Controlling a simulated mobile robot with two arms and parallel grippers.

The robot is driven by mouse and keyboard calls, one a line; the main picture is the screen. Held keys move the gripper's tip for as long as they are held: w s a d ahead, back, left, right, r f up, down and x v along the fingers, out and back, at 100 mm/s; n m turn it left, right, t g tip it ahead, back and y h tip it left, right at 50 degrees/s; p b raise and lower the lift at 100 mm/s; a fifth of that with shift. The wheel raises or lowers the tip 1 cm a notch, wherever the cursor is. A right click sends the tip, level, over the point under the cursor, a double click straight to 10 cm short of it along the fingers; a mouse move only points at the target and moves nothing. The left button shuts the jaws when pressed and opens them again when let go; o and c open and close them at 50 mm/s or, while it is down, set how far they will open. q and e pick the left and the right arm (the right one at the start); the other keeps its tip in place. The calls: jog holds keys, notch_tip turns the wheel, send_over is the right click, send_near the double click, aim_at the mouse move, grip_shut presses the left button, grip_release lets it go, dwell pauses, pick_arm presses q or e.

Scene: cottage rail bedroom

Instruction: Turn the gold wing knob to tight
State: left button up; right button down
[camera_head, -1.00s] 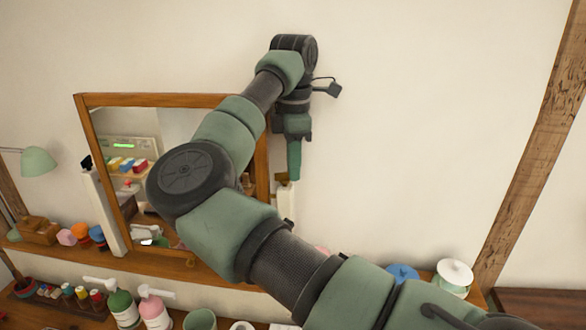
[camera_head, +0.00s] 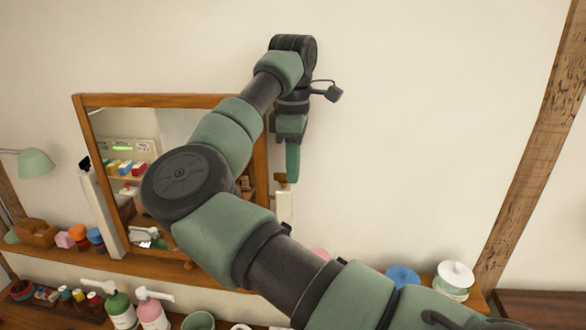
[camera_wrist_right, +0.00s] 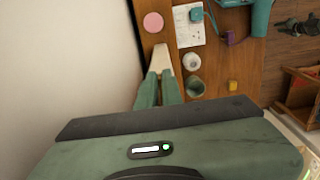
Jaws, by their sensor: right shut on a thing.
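My right gripper (camera_head: 292,165) points down beside the wooden-framed mirror (camera_head: 175,100), at the top of a white post (camera_head: 284,205). A small brown-gold piece (camera_head: 281,178), which looks like the wing knob, shows at its fingertips. The gripper is shut on it, and the fingers hide most of its shape. In the right wrist view the green fingers (camera_wrist_right: 159,88) come close together in front of the white post (camera_wrist_right: 161,60). My left gripper is not in view.
A second white post (camera_head: 100,210) stands at the mirror's left side. A white lidded jar (camera_head: 454,280) and a blue lid (camera_head: 402,276) are at right on the shelf. The wall right of my gripper is bare.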

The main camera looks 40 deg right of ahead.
jog(key=c, duration=1.6)
grip_release()
notch_tip(320, 180, up, 8)
jog(key=shift+f, duration=0.1)
jog(key=shift+f, duration=0.15)
